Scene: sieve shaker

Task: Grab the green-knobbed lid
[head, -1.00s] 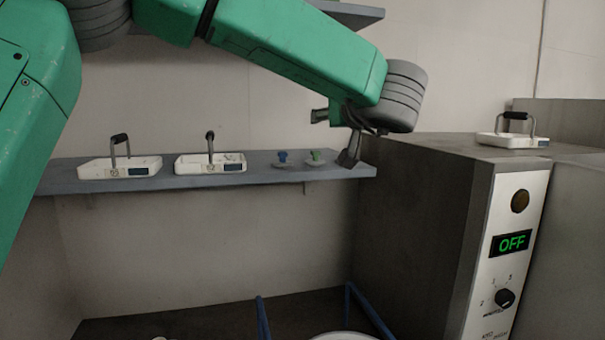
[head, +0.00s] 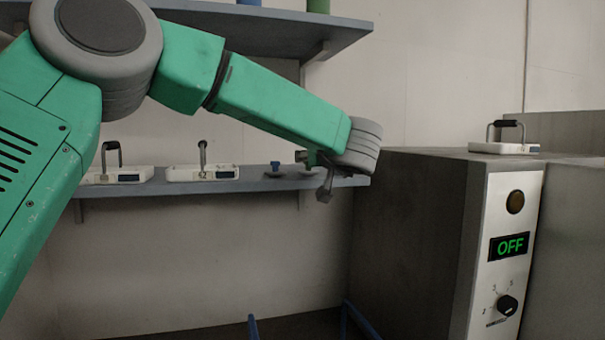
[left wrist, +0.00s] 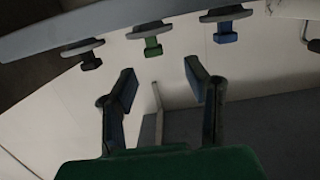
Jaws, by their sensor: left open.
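The green-knobbed lid (left wrist: 152,45) shows in the left wrist view on the shelf, between a dark-knobbed lid (left wrist: 86,50) and a blue-knobbed lid (left wrist: 227,27). In that view its knob lies just beyond the open fingertips of my left gripper (left wrist: 160,72), roughly between them and apart from them. In the head view my left gripper (head: 312,177) is at the right end of the shelf and hides the green knob. The blue-knobbed lid (head: 275,168) stands just left of it there. My left gripper is open and empty. My right gripper is not in view.
The grey shelf (head: 255,185) holds two white handled trays (head: 203,173) (head: 125,175) to the left. A dark cabinet (head: 405,230) with an OFF display stands close right of the gripper, with another handled tray (head: 503,148) on top. An upper shelf (head: 270,30) is above the arm.

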